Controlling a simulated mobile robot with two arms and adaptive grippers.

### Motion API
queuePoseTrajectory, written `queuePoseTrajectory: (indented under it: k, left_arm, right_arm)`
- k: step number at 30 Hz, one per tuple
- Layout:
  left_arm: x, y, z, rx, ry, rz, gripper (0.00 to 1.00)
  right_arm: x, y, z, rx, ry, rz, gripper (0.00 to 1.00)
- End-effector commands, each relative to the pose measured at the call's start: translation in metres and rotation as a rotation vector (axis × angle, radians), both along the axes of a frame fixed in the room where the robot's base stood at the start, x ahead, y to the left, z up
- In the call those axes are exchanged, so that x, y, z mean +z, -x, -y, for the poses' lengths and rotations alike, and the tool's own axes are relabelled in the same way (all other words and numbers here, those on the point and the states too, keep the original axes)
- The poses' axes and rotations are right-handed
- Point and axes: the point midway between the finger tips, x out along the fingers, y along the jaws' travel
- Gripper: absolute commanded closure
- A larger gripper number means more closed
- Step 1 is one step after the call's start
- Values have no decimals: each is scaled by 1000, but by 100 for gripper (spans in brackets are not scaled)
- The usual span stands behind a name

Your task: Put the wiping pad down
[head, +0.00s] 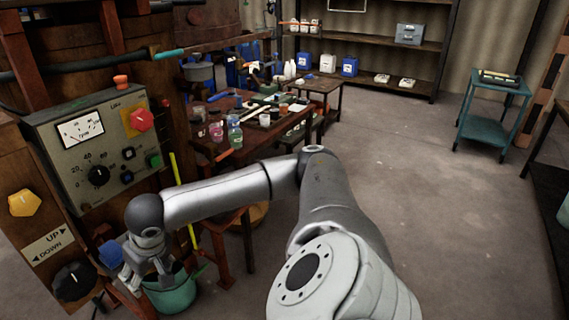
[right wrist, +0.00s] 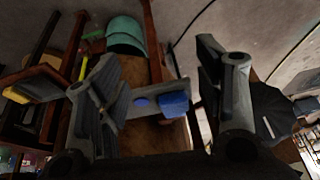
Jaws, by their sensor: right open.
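My right gripper (head: 146,274) is at the lower left of the head view, beside the control panels and above the green bucket (head: 172,292). In the right wrist view its two fingers (right wrist: 170,95) are spread wide with nothing held between them. A blue part (right wrist: 174,105) on a grey plate shows beyond the gap; a blue part (head: 111,253) also shows just behind the gripper in the head view. I cannot make out the wiping pad for certain in either view. My left gripper is not in view.
A control box (head: 95,150) with a dial and a red knob (head: 141,119) stands close at left, above an UP/DOWN panel (head: 48,245). A cluttered workbench (head: 235,150) lies beyond. A teal cart (head: 490,115) stands at right. The floor (head: 450,220) is clear.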

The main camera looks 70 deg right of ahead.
Motion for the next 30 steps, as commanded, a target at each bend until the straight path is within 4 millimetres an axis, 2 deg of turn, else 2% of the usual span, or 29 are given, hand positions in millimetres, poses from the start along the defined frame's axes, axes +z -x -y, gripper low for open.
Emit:
queuePoseTrajectory:
  k: [2, 5, 6, 8, 9, 10, 12, 14, 17, 18, 20, 21, 23, 24, 26, 27, 29, 30]
  left_arm:
    - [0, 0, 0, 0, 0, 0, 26]
    - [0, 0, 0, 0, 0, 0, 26]
    - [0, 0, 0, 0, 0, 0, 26]
    - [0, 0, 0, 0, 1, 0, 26]
    - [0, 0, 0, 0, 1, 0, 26]
    - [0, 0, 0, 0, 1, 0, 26]
    - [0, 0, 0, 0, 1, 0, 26]
    - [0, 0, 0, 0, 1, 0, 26]
    - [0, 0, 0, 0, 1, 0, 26]
    - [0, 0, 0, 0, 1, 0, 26]
    - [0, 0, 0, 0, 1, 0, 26]
    - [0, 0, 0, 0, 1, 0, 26]
    - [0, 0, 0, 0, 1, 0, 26]
    - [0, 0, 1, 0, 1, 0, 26]
    - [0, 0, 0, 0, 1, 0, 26]
    - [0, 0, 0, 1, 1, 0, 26]
    - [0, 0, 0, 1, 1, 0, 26]
    - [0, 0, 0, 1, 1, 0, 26]
  right_arm:
    - [-17, -3, -21, -71, -130, -38, 38]
    - [-46, -10, -68, -277, -430, -139, 38]
    - [-57, -14, -92, -399, -584, -199, 38]
    - [-71, -24, -124, -618, -825, -306, 38]
    - [-79, -32, -142, -781, -985, -388, 38]
    - [-84, -39, -153, -911, -1098, -451, 38]
    - [-100, -56, -169, -1235, -1350, -612, 38]
    - [-119, -71, -171, -1541, -1547, -756, 38]
    - [-174, -84, -152, -2111, -1829, -992, 38]
    - [-204, -81, -139, 2230, 1816, 1021, 38]
    - [-259, -64, -117, 2016, 1487, 869, 38]
    - [-292, -48, -104, 1880, 1306, 774, 38]
    - [-341, -15, -87, 1694, 1080, 638, 38]
    - [-371, 12, -79, 1577, 949, 552, 38]
    - [-413, 56, -71, 1410, 775, 425, 38]
    - [-438, 88, -68, 1300, 672, 345, 38]
    - [-472, 141, -67, 1144, 532, 223, 38]
    - [-490, 176, -69, 1043, 449, 147, 38]
